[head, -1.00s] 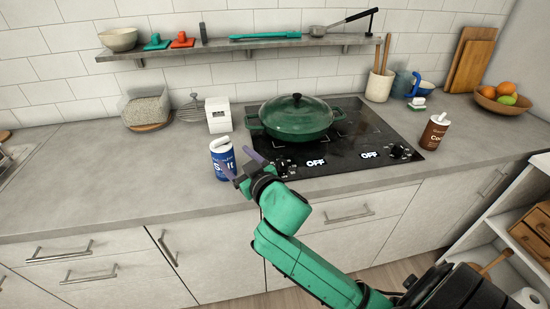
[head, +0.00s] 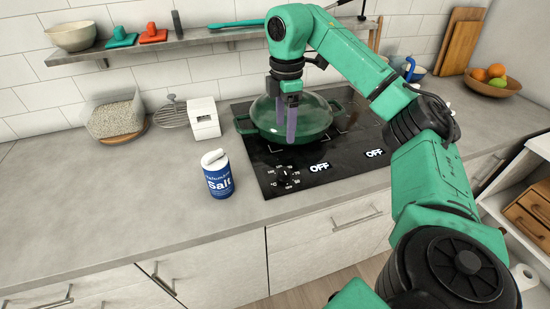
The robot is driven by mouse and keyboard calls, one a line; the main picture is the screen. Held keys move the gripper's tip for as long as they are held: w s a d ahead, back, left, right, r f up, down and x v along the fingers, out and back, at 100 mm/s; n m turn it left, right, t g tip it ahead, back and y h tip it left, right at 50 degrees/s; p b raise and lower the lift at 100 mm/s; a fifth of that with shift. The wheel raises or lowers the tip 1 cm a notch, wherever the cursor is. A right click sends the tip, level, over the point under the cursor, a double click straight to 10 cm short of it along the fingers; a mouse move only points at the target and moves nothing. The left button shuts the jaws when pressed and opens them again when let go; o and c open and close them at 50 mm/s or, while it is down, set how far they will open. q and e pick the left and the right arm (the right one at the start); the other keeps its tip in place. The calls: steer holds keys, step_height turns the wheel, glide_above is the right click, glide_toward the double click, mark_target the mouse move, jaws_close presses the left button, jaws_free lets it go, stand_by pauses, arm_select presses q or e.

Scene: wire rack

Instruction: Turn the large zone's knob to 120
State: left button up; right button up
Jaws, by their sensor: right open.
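The black cooktop (head: 262,160) has a dial knob (head: 285,175) near its front left, with number marks around it. One display (head: 320,167) beside that knob reads OFF, and another display (head: 375,153) farther right also reads OFF. The second knob is hidden behind my right arm. A green lidded pan (head: 320,128) stands on the cooktop. My right gripper (head: 286,128) is open and empty, with purple fingers pointing down. It appears in front of the pan, above and behind the left knob in the picture. My left gripper is out of view.
A blue salt container (head: 218,175) stands on the counter left of the cooktop. A white box (head: 204,118) and a grain-filled container (head: 115,118) stand farther back. A wall shelf (head: 185,47) runs above. The front left counter is clear.

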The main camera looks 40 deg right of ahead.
steer(key=b, duration=0.4)
glide_above(283, 171)
step_height(283, 171, down, 6)
steer(key=shift+s+f, duration=0.1)
steer(key=shift+f, duration=0.05)
step_height(283, 171, down, 7)
steer(key=shift+d+r, duration=0.1)
steer(key=shift+d, duration=0.05)
steer(key=shift+f, duration=0.5)
steer(key=shift+p, duration=0.3)
jaws_close()
